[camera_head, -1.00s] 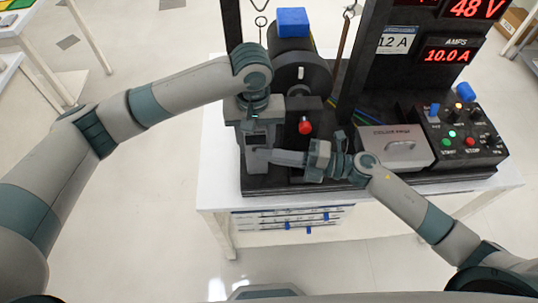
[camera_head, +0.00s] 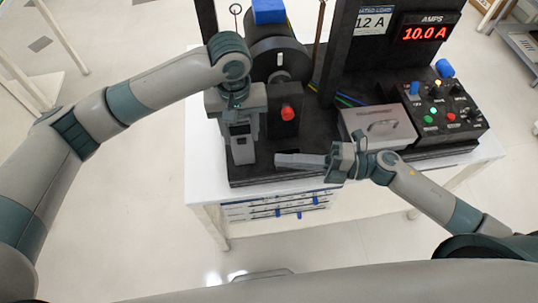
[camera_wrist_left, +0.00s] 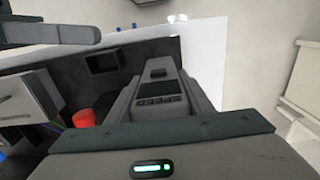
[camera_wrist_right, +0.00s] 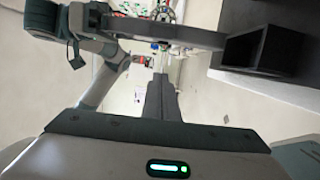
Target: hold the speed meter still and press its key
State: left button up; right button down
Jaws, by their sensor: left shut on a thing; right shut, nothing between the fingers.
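The speed meter (camera_head: 241,147) is a grey hand-held device with a dark screen. My left gripper (camera_head: 240,128) is shut on it and holds it over the left front of the black rig. In the left wrist view the meter (camera_wrist_left: 159,97) sits between the fingers, its screen facing the camera with marks too small to read. A small dark patch (camera_wrist_left: 158,72) on its face may be the key. My right gripper (camera_head: 300,160) is shut and empty, to the right of the meter and apart from it. Its closed fingers (camera_wrist_right: 161,100) show in the right wrist view.
A red knob (camera_head: 288,113) stands just right of the meter. A dark wheel (camera_head: 279,62) is behind. A grey box with a handle (camera_head: 379,127) and a control panel (camera_head: 440,108) lie to the right. A square dark pocket (camera_wrist_left: 103,62) is in the base.

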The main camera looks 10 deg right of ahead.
pick_arm(q)
jog(key=shift+f, duration=0.15)
pick_arm(e)
jog(key=shift+v, duration=1.05)
pick_arm(q)
jog(key=o, duration=1.2)
jog(key=shift+o, duration=0.9)
jog(key=shift+w, duration=0.15)
pick_arm(e)
jog(key=shift+w, duration=0.1)
pick_arm(q)
jog(key=shift+r, duration=0.25)
notch_tip(320, 180, up, 12)
jog(key=shift+f, duration=0.2)
